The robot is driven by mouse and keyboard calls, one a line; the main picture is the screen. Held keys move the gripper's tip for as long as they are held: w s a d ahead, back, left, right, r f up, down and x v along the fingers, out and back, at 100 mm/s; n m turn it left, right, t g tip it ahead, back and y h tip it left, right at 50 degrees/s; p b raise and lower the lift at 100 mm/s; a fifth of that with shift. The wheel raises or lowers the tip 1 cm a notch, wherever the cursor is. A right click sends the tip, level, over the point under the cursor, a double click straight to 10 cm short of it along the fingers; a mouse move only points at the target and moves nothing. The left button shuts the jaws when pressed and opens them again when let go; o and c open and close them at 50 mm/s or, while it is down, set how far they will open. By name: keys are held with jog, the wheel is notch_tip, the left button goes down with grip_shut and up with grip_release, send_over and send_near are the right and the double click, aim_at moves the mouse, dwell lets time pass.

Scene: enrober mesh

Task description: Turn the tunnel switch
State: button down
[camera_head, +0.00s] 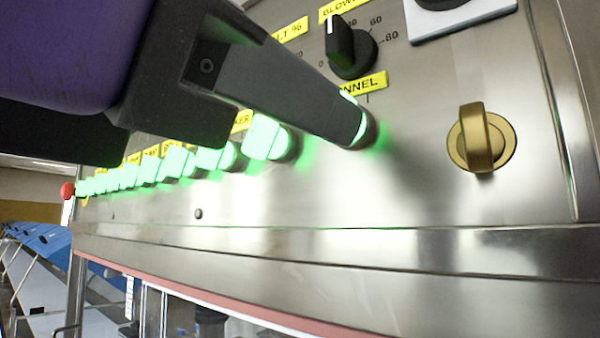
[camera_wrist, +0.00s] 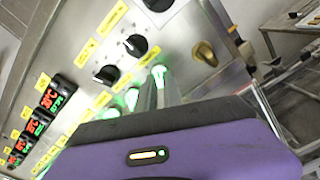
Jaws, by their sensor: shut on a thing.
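The tunnel switch (camera_head: 362,127) glows green on the steel panel, below a yellow label (camera_head: 366,83) of which only "NNEL" shows. My gripper (camera_head: 348,118) is shut on this switch, and its fingers hide most of the knob. In the wrist view the lit switch (camera_wrist: 159,71) shows at the tips of the two grey fingers (camera_wrist: 158,88). The angle of the knob cannot be made out behind the fingers.
A row of green-lit switches (camera_head: 264,138) runs to the left. A black blower dial (camera_head: 350,52) sits just above, and a brass key-like knob (camera_head: 482,138) is to the right. A red button (camera_head: 67,190) is at the far left. Bare steel lies below.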

jog(key=shift+n, duration=0.3)
jog(key=n, duration=1.1)
jog(key=shift+s, duration=0.1)
jog(key=shift+n, duration=0.3)
jog(key=c, duration=1.5)
grip_release()
jog(key=shift+s, duration=0.1)
jog(key=v, duration=0.7)
jog(key=shift+s+a+b, duration=0.2)
jog(key=shift+s+b, duration=0.05)
jog(key=shift+b, duration=0.05)
